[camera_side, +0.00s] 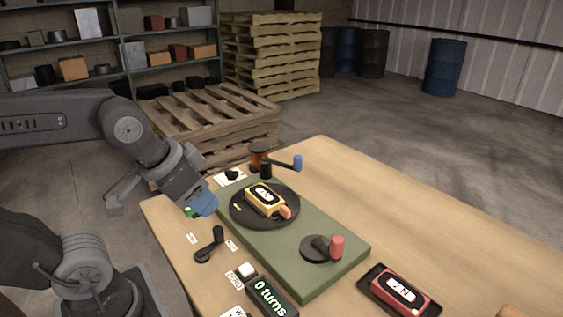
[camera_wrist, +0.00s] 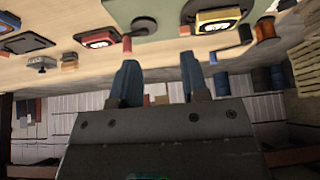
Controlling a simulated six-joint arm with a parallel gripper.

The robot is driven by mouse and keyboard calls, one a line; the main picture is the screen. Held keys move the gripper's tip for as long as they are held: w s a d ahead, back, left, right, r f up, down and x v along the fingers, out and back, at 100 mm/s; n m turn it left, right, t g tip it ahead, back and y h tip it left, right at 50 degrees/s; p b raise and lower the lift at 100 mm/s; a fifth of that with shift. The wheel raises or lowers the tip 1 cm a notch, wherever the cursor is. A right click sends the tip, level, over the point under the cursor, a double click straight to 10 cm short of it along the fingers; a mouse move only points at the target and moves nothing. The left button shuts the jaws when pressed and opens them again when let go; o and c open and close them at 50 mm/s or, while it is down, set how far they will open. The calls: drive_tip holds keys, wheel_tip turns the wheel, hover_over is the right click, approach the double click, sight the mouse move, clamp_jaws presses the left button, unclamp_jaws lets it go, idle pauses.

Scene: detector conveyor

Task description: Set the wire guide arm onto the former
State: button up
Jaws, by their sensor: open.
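The yellow former (camera_side: 264,197) sits on a dark round plate (camera_side: 240,219) on a green base; it also shows in the wrist view (camera_wrist: 218,17). An orange block touches its right side. A black arm with a blue knob (camera_side: 297,162) extends from a black post beside a copper wire spool (camera_side: 259,152); it looks like the wire guide arm. It points to the right, away from the former. The knob also shows in the wrist view (camera_wrist: 212,58). My gripper (camera_side: 204,206) is open and empty, left of the former and apart from the guide arm. Its fingers (camera_wrist: 160,78) stand apart in the wrist view.
A red-handled crank (camera_side: 336,246) stands on the green base (camera_side: 300,281). A black lever (camera_side: 209,246) and a display (camera_side: 268,296) reading "0 turns" are at the front left. A red former (camera_side: 401,290) lies in a dark tray. The table's right back is clear.

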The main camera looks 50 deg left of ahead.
drive_tip(key=shift+o, duration=0.3)
drive_tip(key=shift+o, duration=0.6)
drive_tip(key=shift+w+r, duration=0.15)
drive_tip(key=shift+r, duration=0.05)
drive_tip(key=w+a+r+n+g, duration=0.1)
drive_tip(key=w+a+r+n, duration=0.1)
drive_tip(key=w+r, duration=0.55)
drive_tip(key=n+g, duration=0.5)
drive_tip(key=n, duration=0.2)
hover_over(298, 156)
wheel_tip(298, 156, down, 8)
drive_tip(key=shift+m, duration=0.3)
wheel_tip(298, 156, down, 13)
drive_tip(key=shift+r, duration=0.15)
clamp_jaws()
